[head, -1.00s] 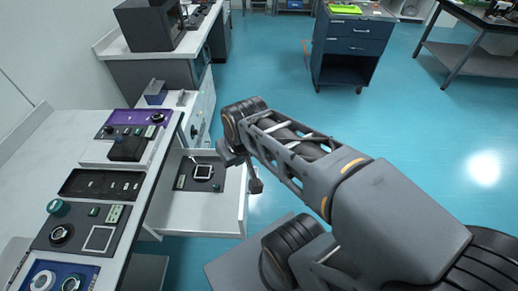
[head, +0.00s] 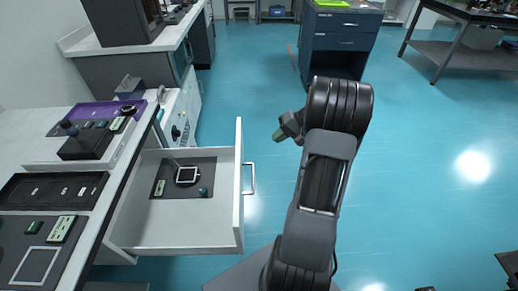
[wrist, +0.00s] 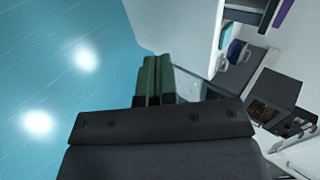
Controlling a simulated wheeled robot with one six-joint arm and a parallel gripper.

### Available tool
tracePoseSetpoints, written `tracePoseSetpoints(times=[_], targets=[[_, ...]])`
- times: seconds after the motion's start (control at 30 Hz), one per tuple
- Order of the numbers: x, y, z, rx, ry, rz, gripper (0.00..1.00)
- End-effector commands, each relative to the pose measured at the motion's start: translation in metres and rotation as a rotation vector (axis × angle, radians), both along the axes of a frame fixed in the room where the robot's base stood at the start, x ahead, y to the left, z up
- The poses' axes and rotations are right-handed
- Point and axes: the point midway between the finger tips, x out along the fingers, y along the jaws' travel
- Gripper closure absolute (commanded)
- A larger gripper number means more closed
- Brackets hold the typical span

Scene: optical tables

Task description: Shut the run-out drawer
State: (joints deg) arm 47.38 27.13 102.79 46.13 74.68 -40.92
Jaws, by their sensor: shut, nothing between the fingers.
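The white run-out drawer (head: 215,228) stands pulled out from under the left bench in the head view. A dark mat with a small white-framed square piece and other small parts lies inside it. Its front panel (head: 238,200) faces right and carries a metal bar handle (head: 250,178). My gripper (head: 279,134) is to the right of the drawer front and beyond the handle, apart from both. Its green fingers (wrist: 153,80) are together in the wrist view, with nothing between them.
The left bench (head: 40,150) carries panels and dark trays with small devices. A dark blue cabinet (head: 335,45) stands at the back, and a dark table (head: 470,40) at the far right.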

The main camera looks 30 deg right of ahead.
Motion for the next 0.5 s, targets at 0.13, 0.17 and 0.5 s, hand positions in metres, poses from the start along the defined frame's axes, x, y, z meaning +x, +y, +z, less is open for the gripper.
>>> tracePoseSetpoints(times=[0.13,0.17,0.5], targets=[[0.007,0.012,-0.017,0.007,-0.002,0.0,1.0],[0.009,0.015,-0.02,0.007,-0.002,0.0,1.0],[0.032,0.056,-0.064,0.005,0.001,0.0,1.0]])
